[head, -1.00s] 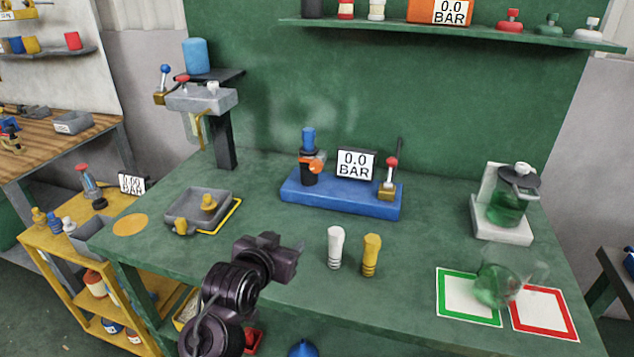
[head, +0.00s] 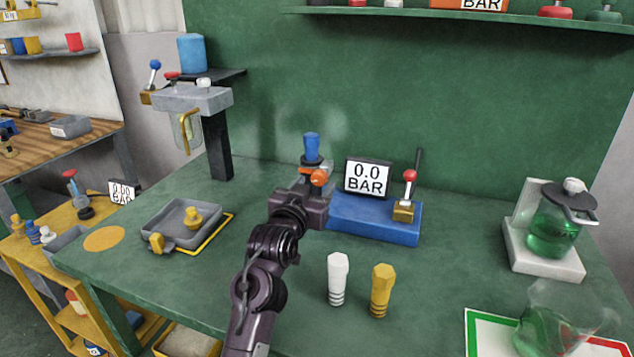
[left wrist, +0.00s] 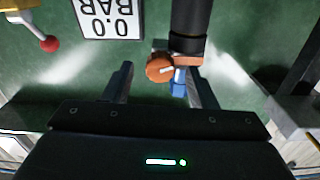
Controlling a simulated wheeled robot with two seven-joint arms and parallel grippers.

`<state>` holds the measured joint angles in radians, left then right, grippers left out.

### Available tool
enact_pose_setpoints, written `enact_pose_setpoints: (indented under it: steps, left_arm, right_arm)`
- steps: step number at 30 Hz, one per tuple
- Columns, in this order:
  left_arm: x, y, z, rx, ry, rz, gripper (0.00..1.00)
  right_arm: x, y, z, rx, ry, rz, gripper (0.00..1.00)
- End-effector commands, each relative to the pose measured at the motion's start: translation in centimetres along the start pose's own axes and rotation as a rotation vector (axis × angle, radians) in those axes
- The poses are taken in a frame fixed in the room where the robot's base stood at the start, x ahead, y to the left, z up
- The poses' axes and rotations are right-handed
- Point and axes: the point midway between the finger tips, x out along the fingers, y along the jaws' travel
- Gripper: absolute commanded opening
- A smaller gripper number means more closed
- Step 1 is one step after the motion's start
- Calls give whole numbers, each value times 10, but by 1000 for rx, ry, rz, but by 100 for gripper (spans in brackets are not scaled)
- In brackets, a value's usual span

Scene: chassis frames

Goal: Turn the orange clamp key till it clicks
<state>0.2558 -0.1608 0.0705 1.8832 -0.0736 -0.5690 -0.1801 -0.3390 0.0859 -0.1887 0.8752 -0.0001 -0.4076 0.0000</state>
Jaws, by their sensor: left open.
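The orange clamp key (head: 319,177) sits on the side of a black holder with a blue part (head: 312,146) on top, on the blue base (head: 375,217). My left gripper (head: 307,182) is at this holder, in front of the key. In the left wrist view the orange key (left wrist: 160,68) shows just ahead of the open fingers of my left gripper (left wrist: 160,88), roughly between them. I see no grip on it. The gauge (head: 367,177) reads 0.0 BAR. My right gripper is not in view.
A red-knobbed lever (head: 410,177) stands at the right of the blue base. A white fitting (head: 337,278) and a yellow fitting (head: 381,290) stand in front. A grey tray (head: 183,225) lies left. A green flask (head: 555,228) stands right.

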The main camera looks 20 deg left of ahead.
Motion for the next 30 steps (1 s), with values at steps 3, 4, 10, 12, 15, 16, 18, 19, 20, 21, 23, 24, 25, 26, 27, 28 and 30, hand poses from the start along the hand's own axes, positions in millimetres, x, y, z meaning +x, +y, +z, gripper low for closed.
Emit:
enact_pose_setpoints:
  steps: [3,4,10,12,15,16,18,19,20,21,23,24,25,26,27,28,30]
  left_arm:
    - [14,0,-1,0,1,0,52]
    - [16,0,-1,0,1,0,52]
    - [23,0,0,0,0,0,52]
    - [23,0,0,0,0,0,52]
    - [22,0,0,0,0,0,52]
    - [22,0,0,0,0,0,48]
    - [22,0,0,0,0,0,39]
    - [22,0,0,0,0,0,35]
    - [22,0,0,0,-1,0,31]
    - [22,0,0,0,-1,0,26]
    - [22,0,1,0,-1,0,18]
    - [22,0,1,0,-1,0,13]
    - [22,0,1,0,-1,0,9]
    - [22,0,1,0,-1,0,7]
    - [22,0,0,1,-1,0,7]
    - [22,0,0,2,-1,0,7]
    - [22,0,0,7,-1,0,7]
  right_arm:
    - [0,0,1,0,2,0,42]
    - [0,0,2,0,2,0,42]
    - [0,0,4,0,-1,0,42]
    - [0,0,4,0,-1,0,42]
    - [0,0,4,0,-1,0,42]
    - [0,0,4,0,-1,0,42]
    - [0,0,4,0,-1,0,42]
    - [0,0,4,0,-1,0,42]
    - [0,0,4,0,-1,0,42]
    - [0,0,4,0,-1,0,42]
    - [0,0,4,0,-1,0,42]
    - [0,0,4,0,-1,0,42]
    - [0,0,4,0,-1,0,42]
    - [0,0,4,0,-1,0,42]
    - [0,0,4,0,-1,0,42]
    - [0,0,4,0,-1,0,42]
    - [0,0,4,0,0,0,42]
